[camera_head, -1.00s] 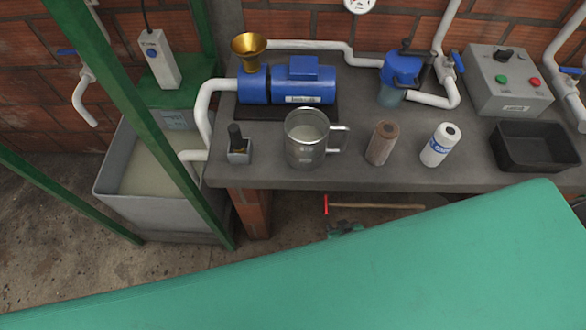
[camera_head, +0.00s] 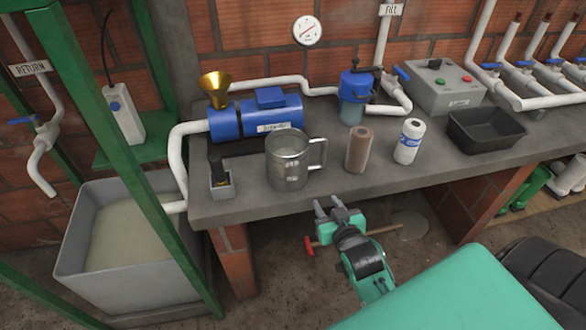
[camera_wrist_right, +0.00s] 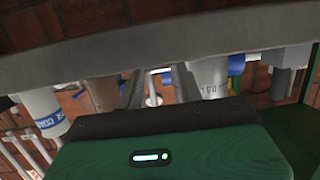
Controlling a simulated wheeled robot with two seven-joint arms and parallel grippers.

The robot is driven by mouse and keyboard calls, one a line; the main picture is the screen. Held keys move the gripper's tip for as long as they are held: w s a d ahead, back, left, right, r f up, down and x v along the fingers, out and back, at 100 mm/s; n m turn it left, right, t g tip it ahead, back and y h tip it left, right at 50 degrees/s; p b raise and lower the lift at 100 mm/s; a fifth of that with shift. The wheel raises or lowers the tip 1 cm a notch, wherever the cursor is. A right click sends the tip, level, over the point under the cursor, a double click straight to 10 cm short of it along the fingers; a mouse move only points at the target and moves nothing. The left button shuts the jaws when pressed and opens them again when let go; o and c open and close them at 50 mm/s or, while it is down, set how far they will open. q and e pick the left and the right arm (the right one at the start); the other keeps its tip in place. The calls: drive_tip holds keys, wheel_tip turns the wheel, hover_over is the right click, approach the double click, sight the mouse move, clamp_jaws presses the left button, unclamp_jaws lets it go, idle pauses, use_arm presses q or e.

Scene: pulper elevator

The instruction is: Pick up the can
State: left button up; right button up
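The steel can (camera_head: 287,165), a round metal vessel with a side handle (camera_head: 318,154), stands upright near the front edge of the grey counter (camera_head: 330,185). It also shows, upside down, in the right wrist view (camera_wrist_right: 209,76). My right gripper (camera_head: 327,204) is open and empty, in front of the counter and below its top, a little right of the can. In the right wrist view its two fingers (camera_wrist_right: 158,76) stand apart with nothing between them. My left gripper is not in view.
A brown cylinder (camera_head: 359,150) and a white-and-blue cylinder (camera_head: 409,141) stand right of the can. A blue pump (camera_head: 257,118) is behind it. A small socket with a black stem (camera_head: 222,188) is at its left. A black tray (camera_head: 485,130) sits further right.

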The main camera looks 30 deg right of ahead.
sight(325, 147)
wheel_tip(325, 147, up, 9)
drive_tip(key=s+d+m+t+h+b, duration=0.1)
drive_tip(key=s+d+t+h+b, duration=0.1)
drive_tip(key=x, duration=0.8)
drive_tip(key=shift+w+d+r+p, duration=0.1)
drive_tip(key=shift+w+r+p, duration=0.15)
drive_tip(key=shift+p, duration=0.1)
drive_tip(key=x, duration=0.4)
drive_tip(key=shift+w+a+r+p, duration=0.15)
drive_tip(key=shift+w+a+p, duration=0.05)
drive_tip(key=shift+w+p, duration=0.2)
drive_tip(key=shift+w+d+t+y, duration=0.15)
drive_tip(key=shift+w+t+y, duration=0.15)
drive_tip(key=shift+w, duration=0.15)
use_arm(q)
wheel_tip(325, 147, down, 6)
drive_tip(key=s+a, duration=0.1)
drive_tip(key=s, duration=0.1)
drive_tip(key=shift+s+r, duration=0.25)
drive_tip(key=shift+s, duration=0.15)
use_arm(e)
clamp_jaws()
